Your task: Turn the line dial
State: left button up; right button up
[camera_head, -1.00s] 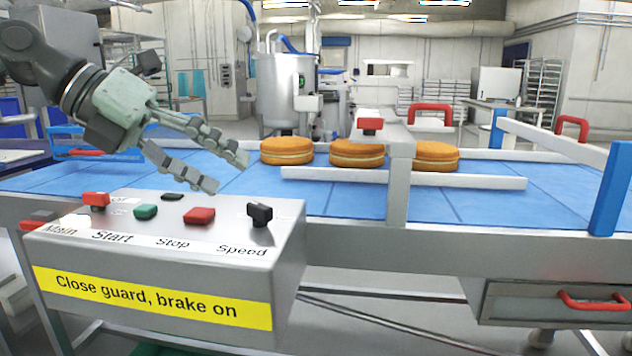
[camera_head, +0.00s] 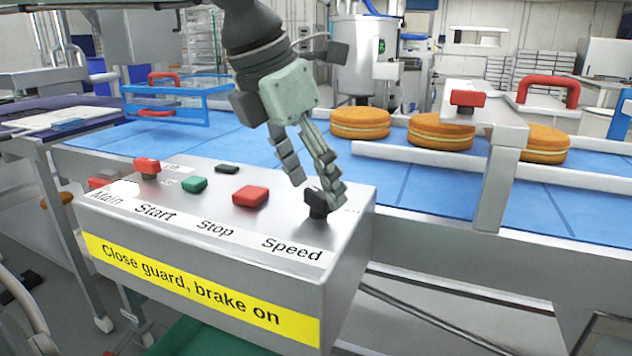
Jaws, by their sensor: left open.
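The line dial is the black knob (camera_head: 316,204) above the word Speed, at the right end of the grey control box (camera_head: 345,262). My left gripper (camera_head: 318,192) points down at the knob and is open. One finger is right at the knob and overlaps it in the view; the other is to its left. I cannot tell whether either finger touches it. The box top also has a red Main switch (camera_head: 147,167), a green Start button (camera_head: 194,184) and a red Stop button (camera_head: 251,196). My right gripper is not in view.
Several filled cakes (camera_head: 361,123) sit on the blue conveyor (camera_head: 385,185) behind the box. A grey post with a red knob (camera_head: 467,99) stands to the right. A blue frame (camera_head: 180,98) with a red handle is at the back left. A yellow label marks the box front.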

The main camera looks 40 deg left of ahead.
pick_arm(q)
jog(key=shift+w+f, duration=0.2)
jog(key=shift+f, duration=0.25)
jog(key=shift+c, duration=0.5)
jog(key=c, duration=1.1)
jog(key=shift+o, duration=0.2)
